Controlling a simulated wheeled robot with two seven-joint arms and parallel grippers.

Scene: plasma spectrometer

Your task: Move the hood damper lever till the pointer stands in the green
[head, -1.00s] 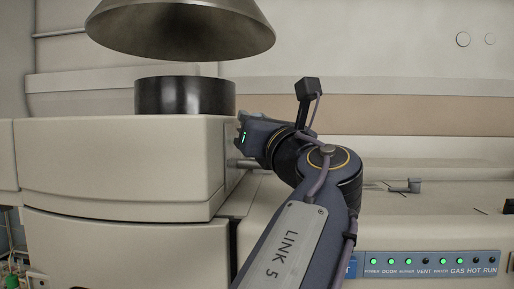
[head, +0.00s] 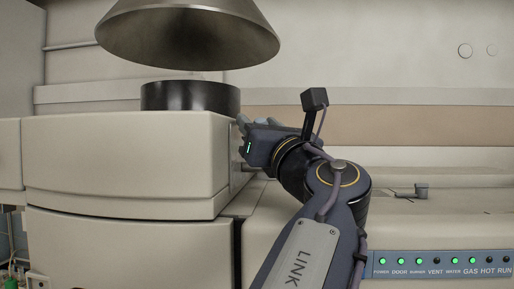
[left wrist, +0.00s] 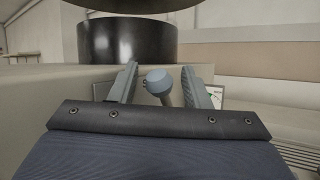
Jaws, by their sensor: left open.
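In the left wrist view, the damper lever's blue-grey round knob (left wrist: 159,82) on a short stem stands between the two fingers of my left gripper (left wrist: 160,80). The fingers are apart, with a visible gap on each side of the knob. A pale scale plate (left wrist: 216,97) with a little green shows just right of the right finger; most of it is hidden, and I cannot make out the pointer. In the head view, my left gripper (head: 243,124) is at the right side of the beige housing, and the lever is hidden or too small to tell. My right gripper is not in view.
A grey conical hood (head: 188,35) hangs above a black round collar (head: 190,97) on the beige housing (head: 120,150), close beside my gripper. A panel of green lights (head: 440,264) is at lower right. A small grey handle (head: 421,191) lies on the right-hand deck.

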